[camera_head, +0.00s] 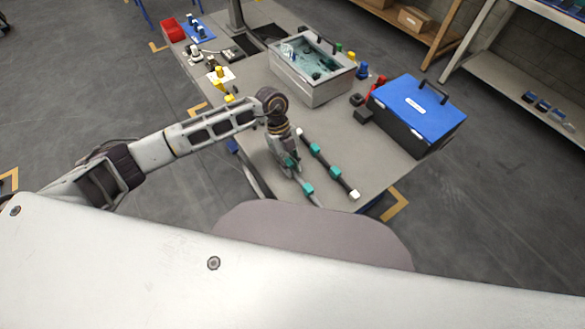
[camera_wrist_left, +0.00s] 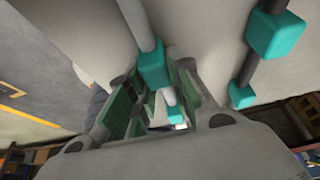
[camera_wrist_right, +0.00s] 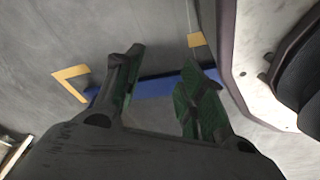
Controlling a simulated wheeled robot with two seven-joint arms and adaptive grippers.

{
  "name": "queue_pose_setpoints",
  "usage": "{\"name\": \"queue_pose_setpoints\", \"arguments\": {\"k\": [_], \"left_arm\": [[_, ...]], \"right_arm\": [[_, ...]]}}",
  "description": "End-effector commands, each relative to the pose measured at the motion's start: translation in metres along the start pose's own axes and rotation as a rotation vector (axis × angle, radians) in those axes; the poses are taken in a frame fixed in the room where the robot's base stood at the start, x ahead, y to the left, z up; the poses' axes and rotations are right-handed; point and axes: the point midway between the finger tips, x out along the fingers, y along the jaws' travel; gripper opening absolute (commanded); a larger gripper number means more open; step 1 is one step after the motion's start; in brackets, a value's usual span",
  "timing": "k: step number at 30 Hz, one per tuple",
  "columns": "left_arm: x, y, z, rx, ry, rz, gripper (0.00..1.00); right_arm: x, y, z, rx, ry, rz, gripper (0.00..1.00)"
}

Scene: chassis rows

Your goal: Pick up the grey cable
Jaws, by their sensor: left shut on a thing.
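The grey cable (camera_head: 314,199) with teal blocks is at the front of the grey table, under my left gripper (camera_head: 296,174). In the left wrist view the grey cable (camera_wrist_left: 137,22) runs between the fingers of my left gripper (camera_wrist_left: 158,98), with a teal block close to the fingers. My left gripper is shut on this cable. Its far part is hidden by the gripper, and I cannot tell whether it is clear of the table. My right gripper (camera_wrist_right: 163,80) is open and empty above the floor; it does not show in the head view.
A black cable (camera_head: 325,160) with teal blocks and white ends lies just right of the grey one. A blue-lidded toolbox (camera_head: 420,105) stands at the right, a grey bin (camera_head: 306,83) behind. Small coloured parts and a red box (camera_head: 173,30) are farther back on the table (camera_head: 380,170).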

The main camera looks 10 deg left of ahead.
Motion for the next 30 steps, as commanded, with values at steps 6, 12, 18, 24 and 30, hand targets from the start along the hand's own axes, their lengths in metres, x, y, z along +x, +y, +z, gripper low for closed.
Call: {"name": "queue_pose_setpoints", "arguments": {"k": [6, 12, 18, 24, 30], "left_arm": [[-0.018, 0.0, -0.007, 0.002, 0.0, -0.002, 0.0], [-0.044, -0.001, -0.018, 0.003, -0.001, -0.002, 0.0], [-0.071, 0.0, -0.029, 0.002, -0.002, -0.002, 0.0], [-0.087, 0.0, -0.036, 0.001, -0.001, -0.001, 0.0], [-0.091, 0.0, -0.037, 0.0, 0.0, -0.001, 0.0]], "right_arm": [[0.001, -0.003, 0.005, 0.003, 0.001, -0.003, 0.4], [0.007, -0.001, 0.021, 0.003, -0.003, 0.0, 0.4], [0.012, 0.009, 0.027, -0.002, 0.005, 0.011, 0.4], [0.015, 0.019, 0.032, -0.007, 0.005, 0.022, 0.4], [0.015, 0.018, 0.034, -0.005, 0.004, 0.021, 0.4]]}}
